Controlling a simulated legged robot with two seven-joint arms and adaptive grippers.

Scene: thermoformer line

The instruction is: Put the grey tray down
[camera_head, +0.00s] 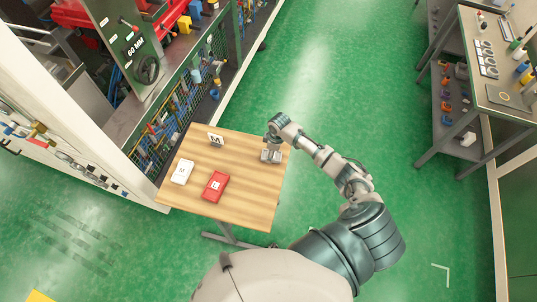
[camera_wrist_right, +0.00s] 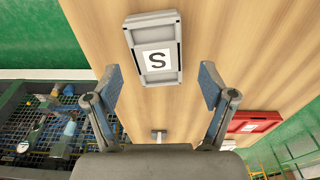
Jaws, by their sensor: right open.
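The grey tray (camera_head: 270,156) lies on the wooden table (camera_head: 245,195) near its far right edge, partly hidden by my right gripper in the head view. In the right wrist view the grey tray (camera_wrist_right: 171,28) shows a white label with the letter S. My right gripper (camera_wrist_right: 159,82) is open, its two fingers spread wide and apart from the tray, which shows just beyond the fingertips. In the head view my right gripper (camera_head: 272,145) is at the grey tray. My left gripper is not in view.
A machine with a mesh guard (camera_head: 160,140) borders the table's left. The table's front right is clear.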

